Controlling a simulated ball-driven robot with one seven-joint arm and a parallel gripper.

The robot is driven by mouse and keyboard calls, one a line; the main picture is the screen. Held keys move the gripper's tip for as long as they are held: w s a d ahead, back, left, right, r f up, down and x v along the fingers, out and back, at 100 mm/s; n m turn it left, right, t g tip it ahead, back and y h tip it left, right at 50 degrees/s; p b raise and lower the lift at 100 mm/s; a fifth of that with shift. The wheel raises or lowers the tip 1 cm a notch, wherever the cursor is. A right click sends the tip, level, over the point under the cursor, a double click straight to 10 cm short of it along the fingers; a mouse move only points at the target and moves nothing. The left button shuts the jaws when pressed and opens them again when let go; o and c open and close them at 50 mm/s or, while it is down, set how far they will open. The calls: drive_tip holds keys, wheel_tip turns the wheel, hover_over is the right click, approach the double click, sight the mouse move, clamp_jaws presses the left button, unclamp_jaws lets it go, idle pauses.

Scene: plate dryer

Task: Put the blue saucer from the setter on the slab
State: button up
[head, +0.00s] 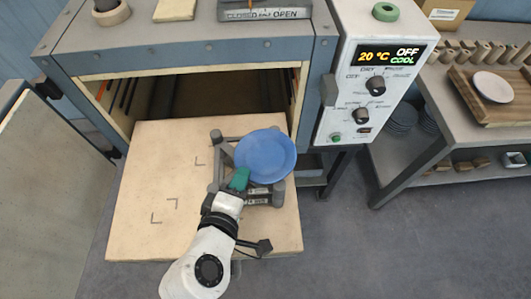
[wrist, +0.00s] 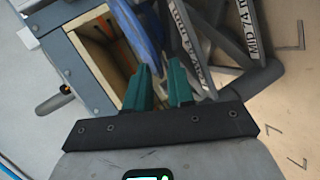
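The blue saucer (head: 266,156) sits tilted on the grey setter (head: 278,192), which stands on the right part of the cream slab (head: 140,200). My gripper (head: 239,179) is at the saucer's lower left edge in the head view. In the wrist view the teal fingers (wrist: 159,68) are apart, with a gap between them. The blue saucer (wrist: 136,28) shows edge-on there, its near rim reaching the gap between the fingertips. I cannot tell whether the fingers touch it. The setter (wrist: 190,50) has lettering on its bars.
The slab has dark corner marks (head: 165,212) on its clear left part. The open dryer (head: 190,95) is behind it, with a control panel (head: 370,75) at right. A side table (head: 450,100) holds a wooden tray with a pale saucer (head: 492,87). An open door (head: 45,180) stands at left.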

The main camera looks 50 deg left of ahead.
drive_tip(key=shift+x, duration=0.9)
clamp_jaws()
